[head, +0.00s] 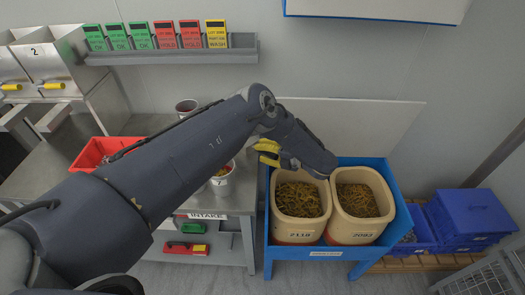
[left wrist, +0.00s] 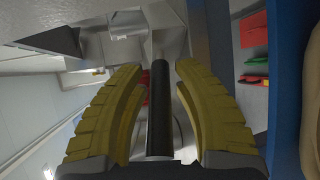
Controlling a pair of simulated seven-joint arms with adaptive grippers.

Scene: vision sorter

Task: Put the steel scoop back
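My left gripper (head: 262,154) has yellow fingers and is over the gap between the steel bench and the blue stand. In the left wrist view the two fingers (left wrist: 160,68) stand on either side of a dark rod (left wrist: 160,112). The rod looks like a handle. Narrow gaps seem to show beside it, so I cannot tell whether the fingers grip it. Bright steel shapes show beyond the rod's far end, and I cannot tell whether they are the steel scoop's bowl. I cannot make out the scoop in the head view. My right gripper is out of view.
A blue stand (head: 324,254) holds two tan bins (head: 297,237) (head: 357,238) of thin brownish pieces. The steel bench (head: 241,200) carries a red tray (head: 87,157) and a cup (head: 222,186). Blue crates (head: 468,215) sit at right. A wall shelf (head: 170,57) holds colored cards.

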